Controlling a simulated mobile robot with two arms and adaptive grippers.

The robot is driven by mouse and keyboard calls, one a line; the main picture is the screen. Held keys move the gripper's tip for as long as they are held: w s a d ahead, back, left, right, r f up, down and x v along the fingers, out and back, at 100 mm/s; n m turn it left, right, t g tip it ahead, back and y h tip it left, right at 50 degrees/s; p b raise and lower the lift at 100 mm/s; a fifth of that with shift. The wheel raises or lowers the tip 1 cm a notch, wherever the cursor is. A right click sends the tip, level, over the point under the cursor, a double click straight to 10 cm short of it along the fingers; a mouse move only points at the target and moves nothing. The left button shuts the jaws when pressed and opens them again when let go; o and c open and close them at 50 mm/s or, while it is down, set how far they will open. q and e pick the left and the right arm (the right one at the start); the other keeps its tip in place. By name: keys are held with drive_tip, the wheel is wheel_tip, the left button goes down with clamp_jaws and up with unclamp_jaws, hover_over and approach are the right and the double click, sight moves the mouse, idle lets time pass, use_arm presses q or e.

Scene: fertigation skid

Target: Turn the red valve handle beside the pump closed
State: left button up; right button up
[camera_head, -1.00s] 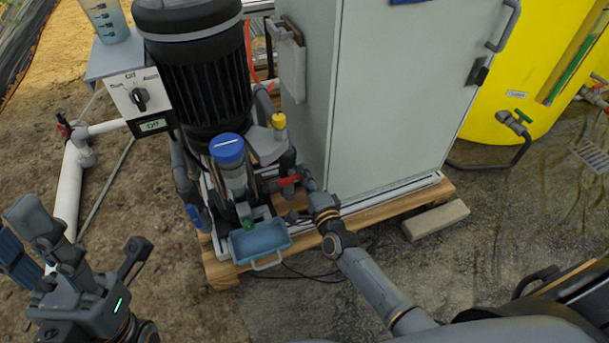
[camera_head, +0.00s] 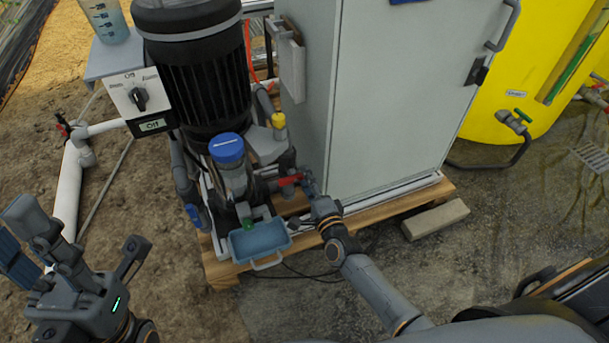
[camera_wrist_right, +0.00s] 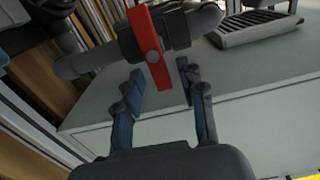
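The red valve handle (camera_head: 290,180) sits on grey pipework beside the black pump (camera_head: 197,75). In the right wrist view the red handle (camera_wrist_right: 150,55) is a flat bar with a round pivot, looking roughly crosswise to the grey pipe (camera_wrist_right: 85,64). My right gripper (camera_head: 308,186) is at the handle's right end. In the right wrist view its fingers (camera_wrist_right: 160,84) are apart, with the handle's near end in the gap and no clear contact on either side. My left gripper (camera_head: 82,240) is open and empty above the soil at lower left.
A grey cabinet (camera_head: 390,90) stands close behind the right gripper. A blue tray (camera_head: 260,240) and a blue-capped filter (camera_head: 228,150) are left of it. A wooden pallet (camera_head: 222,272) lies beneath, a concrete block (camera_head: 436,219) to the right. A yellow tank (camera_head: 520,70) stands at upper right.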

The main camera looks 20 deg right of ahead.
drive_tip(key=s, duration=1)
drive_tip(key=shift+s+d, duration=0.15)
